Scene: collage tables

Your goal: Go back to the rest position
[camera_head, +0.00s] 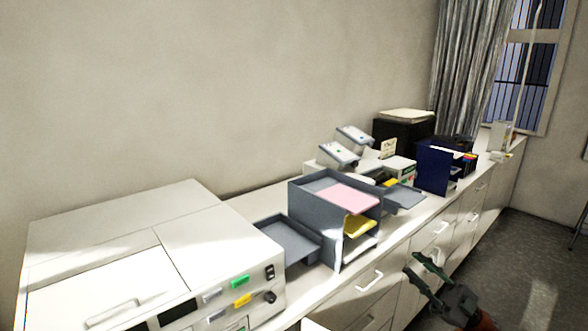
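My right gripper (413,262) shows at the lower right, in front of the white drawer fronts. Its two dark green fingers point up and to the left and stand apart, with nothing visible between them. It looks clear of the counter top, low beside its front. My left gripper is not in view.
A long white counter (312,287) runs along the wall with handled drawers. On it stand a large white machine (120,245), a grey tray stack (315,215) with pink and yellow paper, a blue file holder (433,171) and a black machine (400,135). The floor (520,270) at right looks open.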

